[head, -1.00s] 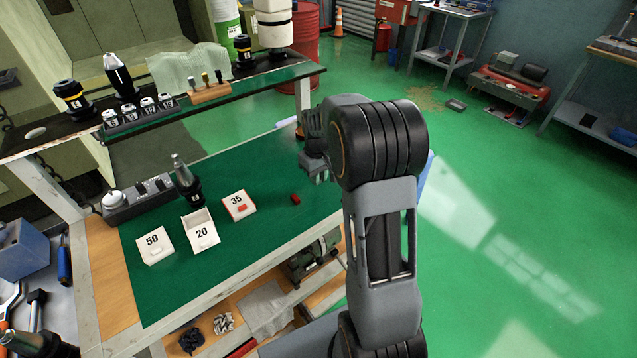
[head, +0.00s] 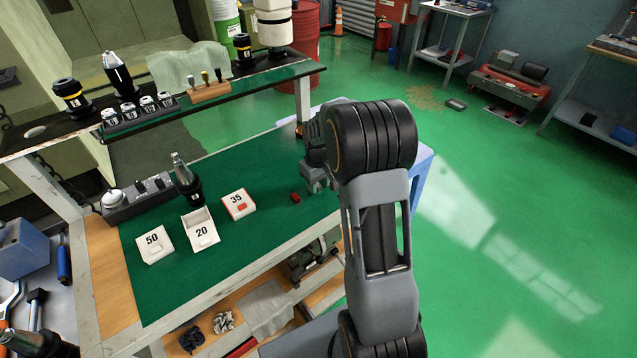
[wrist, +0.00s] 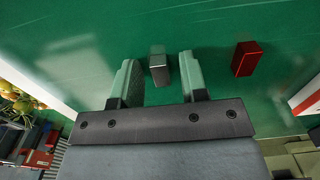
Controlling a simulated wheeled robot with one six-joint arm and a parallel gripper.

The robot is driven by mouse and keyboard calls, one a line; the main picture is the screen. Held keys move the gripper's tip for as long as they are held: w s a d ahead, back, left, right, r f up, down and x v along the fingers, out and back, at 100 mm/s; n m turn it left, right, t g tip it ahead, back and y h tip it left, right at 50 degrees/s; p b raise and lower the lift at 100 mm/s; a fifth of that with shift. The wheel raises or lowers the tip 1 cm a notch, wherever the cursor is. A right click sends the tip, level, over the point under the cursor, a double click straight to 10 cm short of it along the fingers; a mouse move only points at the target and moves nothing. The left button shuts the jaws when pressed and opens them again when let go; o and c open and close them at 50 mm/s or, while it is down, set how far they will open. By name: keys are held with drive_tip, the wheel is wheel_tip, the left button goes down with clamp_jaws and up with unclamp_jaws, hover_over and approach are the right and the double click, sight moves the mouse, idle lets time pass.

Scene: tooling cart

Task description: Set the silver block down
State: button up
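The silver block (wrist: 159,69) stands on the green mat between the two fingers of my gripper (wrist: 157,62) in the wrist view. A gap shows between the block and each finger, so the gripper is open around it. In the head view my gripper (head: 317,186) is low over the right part of the green mat (head: 265,165). The silver block cannot be made out there, hidden by the gripper or arm.
A red block (head: 295,197) lies just left of my gripper; it also shows in the wrist view (wrist: 245,58). Three white numbered boxes, 35 (head: 239,204), 20 (head: 201,231) and 50 (head: 154,244), stand farther left. A dark tool holder (head: 188,188) stands behind them.

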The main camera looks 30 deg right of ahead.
sight(318, 185)
drive_tip(key=shift+r, duration=0.1)
wheel_tip(318, 185, up, 12)
drive_tip(key=s+a+t, duration=0.1)
drive_tip(key=s+a, duration=0.2)
drive_tip(key=s, duration=0.3)
drive_tip(key=s+a+m+t, duration=0.1)
drive_tip(key=s+a, duration=0.3)
drive_tip(key=s, duration=0.3)
drive_tip(key=s+a+m+t, duration=0.1)
drive_tip(key=s+a, duration=0.2)
drive_tip(key=s, duration=0.3)
drive_tip(key=shift+s+a+r+t, duration=0.25)
drive_tip(key=shift+a+r+t, duration=0.15)
drive_tip(key=shift+d, duration=0.1)
